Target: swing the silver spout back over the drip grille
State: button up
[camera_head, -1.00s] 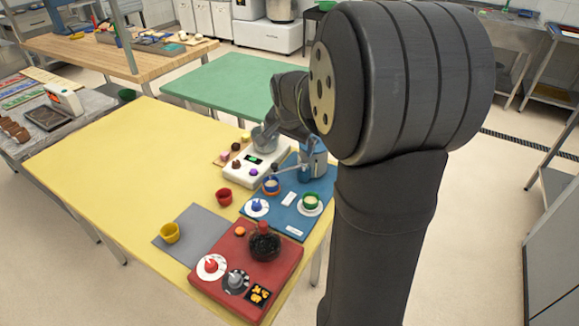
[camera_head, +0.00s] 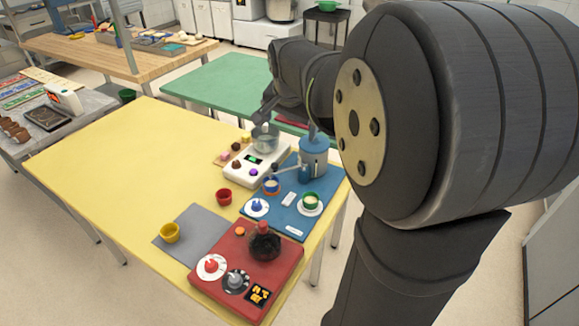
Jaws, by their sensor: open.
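A blue canister-like dispenser (camera_head: 313,160) stands at the back of the blue mat (camera_head: 278,219). A thin greyish spout (camera_head: 289,168) reaches from it to the left, its end close above a small blue and orange cup (camera_head: 271,187). The drip grille cannot be made out at this size. My gripper (camera_head: 264,118) is open, above a clear bowl (camera_head: 265,140) on the white scale (camera_head: 240,168). It is behind and left of the dispenser, apart from the spout.
A red unit (camera_head: 280,268) with knobs and a dark bowl is in front. The yellow table's (camera_head: 120,160) left side is clear.

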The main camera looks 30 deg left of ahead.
jog(key=shift+v, duration=0.8)
